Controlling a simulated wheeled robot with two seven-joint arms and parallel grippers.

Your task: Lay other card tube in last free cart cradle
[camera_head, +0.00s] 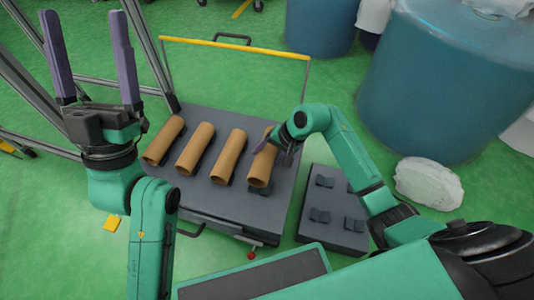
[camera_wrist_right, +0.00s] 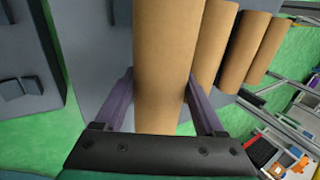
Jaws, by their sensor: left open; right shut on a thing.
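A brown card tube (camera_head: 262,170) is at the right end of a row on the grey cart (camera_head: 228,203). My right gripper (camera_head: 284,148) is shut on this tube, and its fingers press both sides of the tube (camera_wrist_right: 165,60) in the right wrist view. A dark cradle block (camera_head: 260,190) shows under its near end; I cannot tell whether the tube rests in it or hangs just above. Three other tubes (camera_head: 229,157) lie side by side to its left on the cart. My left gripper (camera_head: 86,20) is open and empty, raised at the upper left, away from the tubes.
A grey board (camera_head: 335,230) with several empty dark cradle blocks (camera_head: 320,215) lies to the right of the cart. The cart has a yellow-topped handle (camera_head: 235,46). A large blue drum (camera_head: 440,90) and a whitish bag (camera_head: 428,183) stand right. Metal frame posts (camera_head: 150,55) rise at left.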

